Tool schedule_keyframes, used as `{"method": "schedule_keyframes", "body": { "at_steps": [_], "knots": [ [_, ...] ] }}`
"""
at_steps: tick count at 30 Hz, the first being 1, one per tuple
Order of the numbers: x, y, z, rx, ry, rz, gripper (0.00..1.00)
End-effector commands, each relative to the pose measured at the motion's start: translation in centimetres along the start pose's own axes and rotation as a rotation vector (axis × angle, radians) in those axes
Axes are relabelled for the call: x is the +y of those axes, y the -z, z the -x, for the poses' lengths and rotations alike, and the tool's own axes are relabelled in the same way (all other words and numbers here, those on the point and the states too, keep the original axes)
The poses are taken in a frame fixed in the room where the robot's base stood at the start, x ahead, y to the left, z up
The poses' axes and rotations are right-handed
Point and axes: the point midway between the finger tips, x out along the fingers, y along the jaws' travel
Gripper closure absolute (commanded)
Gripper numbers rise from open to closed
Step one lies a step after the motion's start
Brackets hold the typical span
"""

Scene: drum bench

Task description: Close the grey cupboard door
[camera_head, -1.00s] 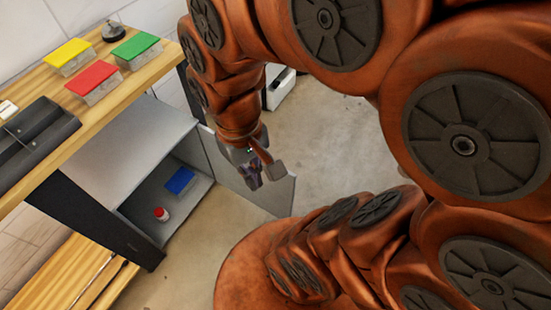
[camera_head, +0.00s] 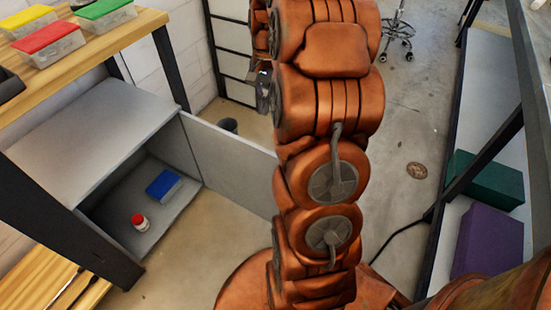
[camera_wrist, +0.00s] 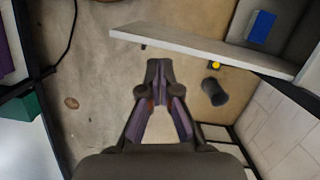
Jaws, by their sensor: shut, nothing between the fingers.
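The grey cupboard (camera_head: 95,120) stands under the wooden bench with its front open. Its grey door (camera_head: 235,168) stands swung well out from the cupboard's right side; my arm hides its free end. The door also shows in the wrist view (camera_wrist: 200,48), edge-on and above the fingertips in the picture. My gripper (camera_wrist: 160,75) is shut and empty, apart from the door, over the floor. In the head view my gripper (camera_head: 262,92) is partly hidden by my arm, on the door's far side. Inside the cupboard are a blue box (camera_head: 163,185) and a red-and-white jar (camera_head: 140,222).
A dark bin (camera_head: 228,125) stands on the floor beyond the door. Red (camera_head: 47,43) and green (camera_head: 105,12) lidded boxes sit on the bench. A shelf at right holds a green box (camera_head: 487,180) and a purple box (camera_head: 487,243).

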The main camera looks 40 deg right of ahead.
Motion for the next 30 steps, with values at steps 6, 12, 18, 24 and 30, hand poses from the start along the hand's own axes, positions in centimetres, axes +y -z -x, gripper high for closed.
{"method": "schedule_keyframes", "body": {
  "at_steps": [6, 12, 18, 24, 30],
  "knots": [
    [2.8, 7.5, -5.4, -0.011, 0.034, -0.180, 1.00],
    [4.2, 10.2, -6.9, -0.014, 0.047, -0.253, 1.00],
    [4.3, 10.4, -8.3, -0.018, 0.047, -0.263, 1.00],
    [4.2, 10.3, -11.6, -0.019, 0.047, -0.262, 1.00],
    [4.0, 10.2, -15.2, -0.020, 0.045, -0.262, 1.00]
  ]
}}
